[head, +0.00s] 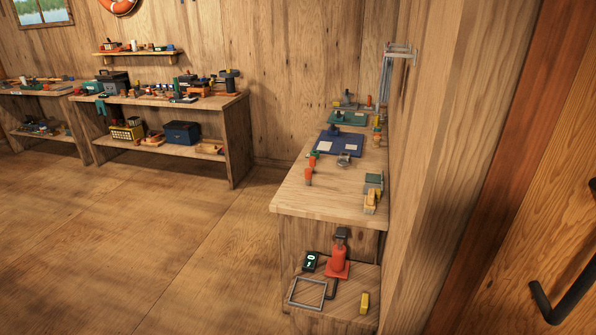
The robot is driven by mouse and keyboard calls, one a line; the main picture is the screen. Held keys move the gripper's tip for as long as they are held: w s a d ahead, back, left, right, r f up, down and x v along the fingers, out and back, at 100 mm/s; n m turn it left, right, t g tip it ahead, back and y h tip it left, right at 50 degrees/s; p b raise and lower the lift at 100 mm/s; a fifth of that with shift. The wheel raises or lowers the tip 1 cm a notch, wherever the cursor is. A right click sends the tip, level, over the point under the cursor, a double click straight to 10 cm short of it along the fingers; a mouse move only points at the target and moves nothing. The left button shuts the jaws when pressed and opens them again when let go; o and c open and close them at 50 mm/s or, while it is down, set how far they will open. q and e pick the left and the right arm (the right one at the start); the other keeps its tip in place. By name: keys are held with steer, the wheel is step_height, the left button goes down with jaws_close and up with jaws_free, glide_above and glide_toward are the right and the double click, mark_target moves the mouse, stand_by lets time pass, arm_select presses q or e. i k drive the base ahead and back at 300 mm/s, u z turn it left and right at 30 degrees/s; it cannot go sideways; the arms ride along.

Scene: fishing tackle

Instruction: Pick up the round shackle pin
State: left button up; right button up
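I cannot pick out the round shackle pin at this size. A small grey metal item (344,159) lies at the front edge of a blue mat (327,144) on the right-hand bench (335,197). I cannot tell whether it is a shackle or holds a pin. Neither of my grippers is in view.
The bench also holds orange-handled items (309,177), a yellow item (370,201) and a green mat (346,119). A red jack-like item (337,261) stands on its lower shelf. Other loaded benches (237,137) line the back wall. The left floor (130,250) is clear.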

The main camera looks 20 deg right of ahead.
mark_target(308, 170)
steer(key=u, duration=0.3)
steer(key=i, duration=1.35)
steer(key=u, duration=0.7)
steer(key=i, duration=0.7)
steer(key=z, duration=0.7)
steer(key=i, duration=1.4)
steer(key=z, duration=1.05)
